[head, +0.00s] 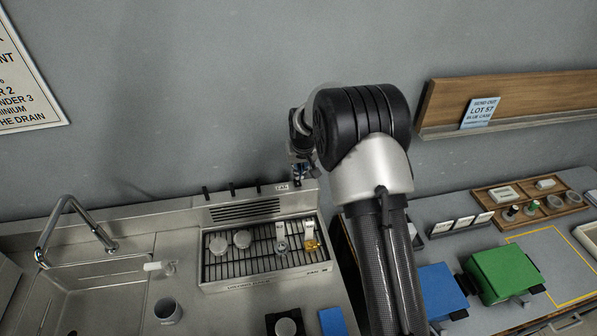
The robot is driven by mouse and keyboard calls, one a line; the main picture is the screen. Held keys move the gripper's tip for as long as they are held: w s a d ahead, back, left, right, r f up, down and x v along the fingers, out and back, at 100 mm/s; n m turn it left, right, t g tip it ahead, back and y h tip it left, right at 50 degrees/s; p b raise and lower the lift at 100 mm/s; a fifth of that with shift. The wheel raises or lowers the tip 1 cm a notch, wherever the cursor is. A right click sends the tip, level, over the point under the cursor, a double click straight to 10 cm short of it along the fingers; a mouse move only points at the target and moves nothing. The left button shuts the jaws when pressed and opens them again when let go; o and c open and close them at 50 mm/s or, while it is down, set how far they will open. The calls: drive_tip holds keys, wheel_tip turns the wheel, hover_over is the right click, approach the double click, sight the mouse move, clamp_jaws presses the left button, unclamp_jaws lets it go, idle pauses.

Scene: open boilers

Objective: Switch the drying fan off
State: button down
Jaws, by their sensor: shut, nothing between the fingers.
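The drying unit (207,272) stands on the counter against the wall, with a slotted vent (245,210) at its back. A small white "FAN" label (281,187) is on the ledge above the vent. My gripper (301,177) is shut and empty, pointing down at the right end of this ledge, just right of the label. The fan switch itself cannot be made out; my gripper may hide it. I cannot tell whether my gripper touches anything there.
Several small black pegs (232,189) stand along the ledge. Glass and metal pieces (242,239) lie on the rack. A sink with a tall tap (72,215) is at left. Blue (440,290) and green cases (503,272) and a wooden tray (484,192) are at right.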

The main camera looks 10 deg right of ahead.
drive_tip(key=v, duration=1)
drive_tip(key=shift+r, duration=0.2)
drive_tip(key=shift+s, duration=0.15)
